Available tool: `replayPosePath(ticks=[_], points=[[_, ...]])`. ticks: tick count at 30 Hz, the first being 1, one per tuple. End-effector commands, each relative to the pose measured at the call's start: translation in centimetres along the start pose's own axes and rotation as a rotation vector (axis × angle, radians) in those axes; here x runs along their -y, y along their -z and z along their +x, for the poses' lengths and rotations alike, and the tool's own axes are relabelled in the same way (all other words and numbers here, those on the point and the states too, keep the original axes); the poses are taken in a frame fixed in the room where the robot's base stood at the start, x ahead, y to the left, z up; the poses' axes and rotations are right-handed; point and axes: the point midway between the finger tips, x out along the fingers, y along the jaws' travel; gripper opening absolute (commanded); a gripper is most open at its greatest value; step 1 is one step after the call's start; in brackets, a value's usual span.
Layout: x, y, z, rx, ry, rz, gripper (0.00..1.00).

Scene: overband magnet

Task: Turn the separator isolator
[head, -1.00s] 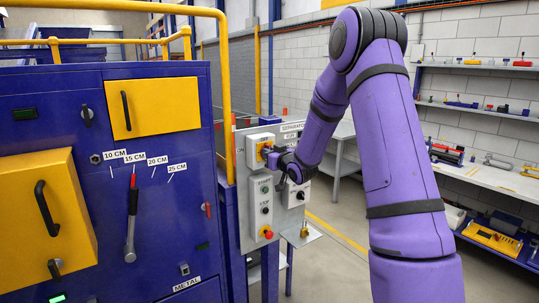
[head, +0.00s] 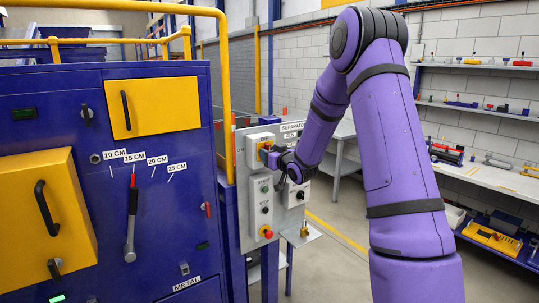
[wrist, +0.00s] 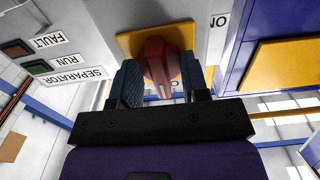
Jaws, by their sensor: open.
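The separator isolator (head: 254,148) is a pale box on the grey control panel, left of my gripper (head: 270,154) in the head view. In the wrist view, its red handle (wrist: 158,60) stands on a yellow plate (wrist: 128,44). My gripper's two fingers (wrist: 161,80) are open, one on each side of the handle. I cannot tell whether either finger touches it. An ON label shows beside the plate, and another label is partly hidden behind the handle. In the head view my gripper covers most of the handle.
Below the isolator is a button box (head: 262,207) with a red stop knob. A yellow rail (head: 226,95) stands left of the panel, beside the blue machine cabinet (head: 160,225). A padlock (head: 304,229) is on a small shelf at lower right. Open floor lies to the right.

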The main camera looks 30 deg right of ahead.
Motion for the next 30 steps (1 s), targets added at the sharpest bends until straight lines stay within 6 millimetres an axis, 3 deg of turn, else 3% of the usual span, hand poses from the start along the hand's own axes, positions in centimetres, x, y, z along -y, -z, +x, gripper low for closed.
replayPosePath(ticks=[5, 19, 24, 30], points=[[0.0, 0.0, -1.2, -0.001, -0.001, 0.000, 0.41], [-0.1, -0.1, -9.2, 0.002, -0.001, 0.000, 0.41], [0.0, 0.0, -10.6, 0.001, -0.001, 0.000, 0.41], [0.0, 0.0, -10.8, 0.001, 0.000, 0.000, 0.41]])
